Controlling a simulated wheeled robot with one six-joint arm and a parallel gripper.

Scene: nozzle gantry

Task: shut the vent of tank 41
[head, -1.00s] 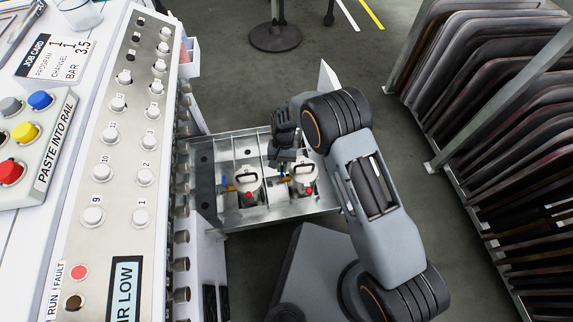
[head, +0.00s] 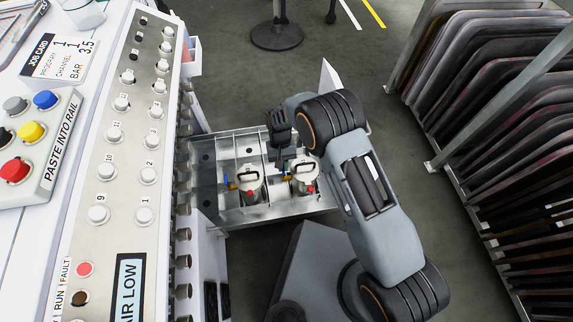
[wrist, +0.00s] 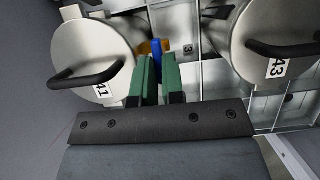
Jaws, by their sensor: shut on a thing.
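Tank 41 (wrist: 92,50) is a pale metal pot with a black lid handle, at the left of the wrist view. By the wrist view's layout, it is the right-hand pot (head: 304,184) in the head view. Its orange-yellow vent valve (wrist: 145,47) and blue lever (wrist: 157,46) are on the side facing tank 43. My gripper (wrist: 157,70) has its green jaws close together beside tank 41, shut on the blue lever. The jaws hide most of the lever, so its angle cannot be told. In the head view, my gripper (head: 283,163) reaches down just left of that pot.
Tank 43 (wrist: 270,45) sits close on the other side of my jaws and is the left-hand pot (head: 247,184) in the head view. Both stand in a divided metal tray (head: 270,212). The button panel (head: 125,170) is at left, a rack of dark boards (head: 500,120) at right.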

